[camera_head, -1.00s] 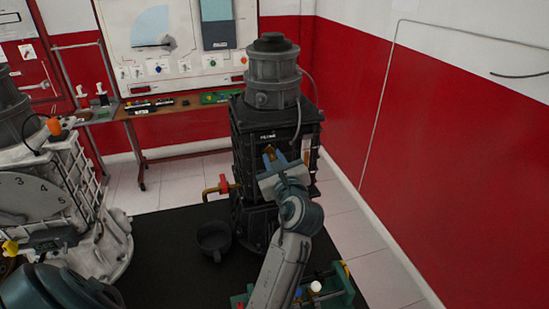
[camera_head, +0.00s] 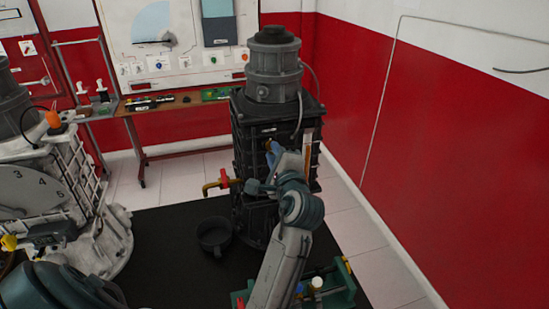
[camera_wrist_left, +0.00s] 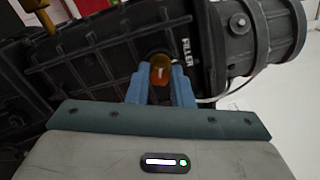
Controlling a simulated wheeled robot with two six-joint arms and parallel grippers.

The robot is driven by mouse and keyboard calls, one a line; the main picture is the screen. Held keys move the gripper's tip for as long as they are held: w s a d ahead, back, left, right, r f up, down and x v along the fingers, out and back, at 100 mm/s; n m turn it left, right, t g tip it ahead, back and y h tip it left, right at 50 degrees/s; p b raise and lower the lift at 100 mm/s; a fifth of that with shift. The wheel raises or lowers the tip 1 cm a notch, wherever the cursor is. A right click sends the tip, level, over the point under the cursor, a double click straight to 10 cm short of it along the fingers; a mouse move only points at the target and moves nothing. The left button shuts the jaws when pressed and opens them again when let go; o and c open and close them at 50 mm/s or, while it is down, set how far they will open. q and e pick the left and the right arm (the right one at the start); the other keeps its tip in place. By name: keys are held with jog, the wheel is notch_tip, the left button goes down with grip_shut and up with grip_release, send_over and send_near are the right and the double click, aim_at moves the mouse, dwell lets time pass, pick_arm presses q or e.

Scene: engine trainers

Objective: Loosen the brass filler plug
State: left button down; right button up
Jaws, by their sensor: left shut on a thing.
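The brass filler plug (camera_wrist_left: 160,68) shows in the left wrist view, on the side of a dark casing (camera_wrist_left: 95,65) next to the white word FILLER. My left gripper (camera_wrist_left: 161,85) has its two blue fingers closed on either side of the plug. In the head view, my left gripper (camera_head: 272,152) reaches the upper front of the tall black engine unit (camera_head: 245,150), and its fingers mostly hide the plug there. I cannot tell whether the plug has come out of its seat at all. My right gripper is in neither view.
A brass pipe with a red handle (camera_head: 224,181) juts from the unit's left side. A dark round pan (camera_head: 214,236) stands below it on the black mat (camera_head: 165,260). A green rack (camera_head: 342,292) is at lower right. A white engine trainer (camera_head: 105,235) stands left.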

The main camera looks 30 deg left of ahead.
pick_arm(q)
jog(key=n+b, duration=0.2)
jog(key=n, duration=0.2)
jog(key=shift+r+n, duration=0.1)
jog(key=shift+n, duration=0.2)
dwell(0.5)
jog(key=c, duration=1.3)
grip_release()
jog(key=shift+w, duration=0.1)
